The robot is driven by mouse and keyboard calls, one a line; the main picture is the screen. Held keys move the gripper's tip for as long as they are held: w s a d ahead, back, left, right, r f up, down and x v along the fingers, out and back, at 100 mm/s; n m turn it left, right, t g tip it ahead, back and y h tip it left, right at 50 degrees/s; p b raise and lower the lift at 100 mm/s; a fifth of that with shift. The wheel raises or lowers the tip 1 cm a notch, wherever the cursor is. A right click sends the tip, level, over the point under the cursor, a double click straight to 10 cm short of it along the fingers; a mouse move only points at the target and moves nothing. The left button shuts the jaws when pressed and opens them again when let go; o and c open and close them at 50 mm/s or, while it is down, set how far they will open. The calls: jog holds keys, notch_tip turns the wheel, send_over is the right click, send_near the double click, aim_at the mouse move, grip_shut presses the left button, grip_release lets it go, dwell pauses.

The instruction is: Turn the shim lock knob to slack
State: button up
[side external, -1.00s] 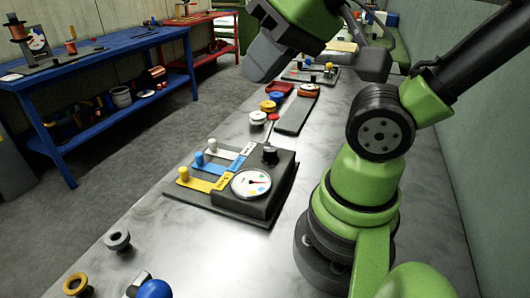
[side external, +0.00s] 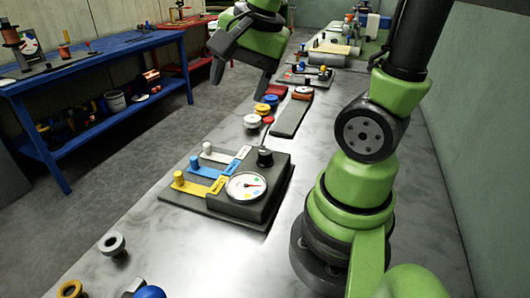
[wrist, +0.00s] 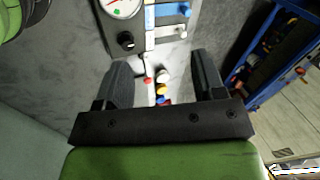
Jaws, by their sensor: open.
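A dark grey fixture (side external: 272,203) sits on the metal bench, with a black upright knob (side external: 265,157) at its far end and a round white dial (side external: 246,187) beside it. Yellow (side external: 196,187), blue (side external: 207,172) and white (side external: 222,156) tabs with pegs extend from its left side. In the wrist view the black knob (wrist: 126,41) and part of the dial (wrist: 121,5) show near the top, beyond the fingers. My gripper (side external: 242,78) is open and empty, above and beyond the fixture. In the wrist view my gripper (wrist: 160,72) has its fingers wide apart. The knob's setting is too small to read.
Several coloured spools (side external: 262,109) and a dark bar with a red-topped piece (side external: 302,93) lie beyond the fixture. A blue table (side external: 100,67) stands across the floor.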

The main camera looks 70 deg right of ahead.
jog(key=w+d+f+m+g, duration=0.1)
jog(key=d+f+m+g, duration=0.1)
jog(key=d+f+m, duration=0.4)
jog(key=m+g, duration=0.2)
jog(key=m, duration=0.6)
send_over(265, 152)
notch_tip(265, 152, down, 5)
jog(key=shift+f, duration=0.15)
jog(key=shift+d+f, duration=0.1)
jog(key=shift+f, duration=0.2)
notch_tip(265, 152, down, 10)
jog(key=shift+r, duration=0.25)
jog(key=c, duration=0.9)
